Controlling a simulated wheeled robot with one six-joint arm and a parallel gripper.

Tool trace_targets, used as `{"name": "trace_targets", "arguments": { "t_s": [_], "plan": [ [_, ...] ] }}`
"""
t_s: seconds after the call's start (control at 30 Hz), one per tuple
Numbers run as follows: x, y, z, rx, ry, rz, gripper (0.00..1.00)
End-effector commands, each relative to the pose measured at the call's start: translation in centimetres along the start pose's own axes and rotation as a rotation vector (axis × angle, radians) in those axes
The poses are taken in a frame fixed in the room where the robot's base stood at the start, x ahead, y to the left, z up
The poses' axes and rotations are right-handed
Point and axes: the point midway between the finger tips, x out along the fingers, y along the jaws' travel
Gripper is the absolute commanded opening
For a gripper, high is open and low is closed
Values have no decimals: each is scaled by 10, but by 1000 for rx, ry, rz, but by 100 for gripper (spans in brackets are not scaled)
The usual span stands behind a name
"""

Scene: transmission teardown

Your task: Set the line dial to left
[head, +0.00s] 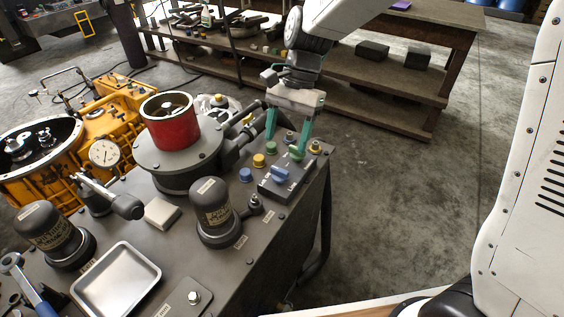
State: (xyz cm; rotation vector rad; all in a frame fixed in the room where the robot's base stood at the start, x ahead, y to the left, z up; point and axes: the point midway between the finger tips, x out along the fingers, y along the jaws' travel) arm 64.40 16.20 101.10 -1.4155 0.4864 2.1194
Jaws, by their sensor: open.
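A dark control plate (268,189) with small pale markings sits near the right edge of the bench top. A blue dial handle (280,174) stands on it, lying roughly left to right in the picture. The markings are too small to read, so I cannot tell which setting it points at. My gripper (287,142) is open above the back of this plate, its two teal fingers pointing down and apart. A green piece shows at the right fingertip; I cannot tell whether it is a knob or the finger's end. Nothing is visibly held, and the blue handle is in front of the fingers.
Yellow (258,160) and blue (245,174) buttons stand left of the plate. A red cylinder (170,121) on a grey housing, a dark canister (212,205) and a metal tray (117,280) occupy the bench. A wooden shelf bench (400,86) stands behind; floor right is clear.

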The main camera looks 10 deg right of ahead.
Motion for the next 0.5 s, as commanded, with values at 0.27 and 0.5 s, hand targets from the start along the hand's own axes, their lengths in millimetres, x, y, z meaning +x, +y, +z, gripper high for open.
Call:
{"name": "trace_targets", "arguments": {
  "t_s": [0.27,0.5],
  "plan": [
    [43,2,0,3,-2,3,64],
    [69,2,-1,2,-1,0,64]
  ]
}}
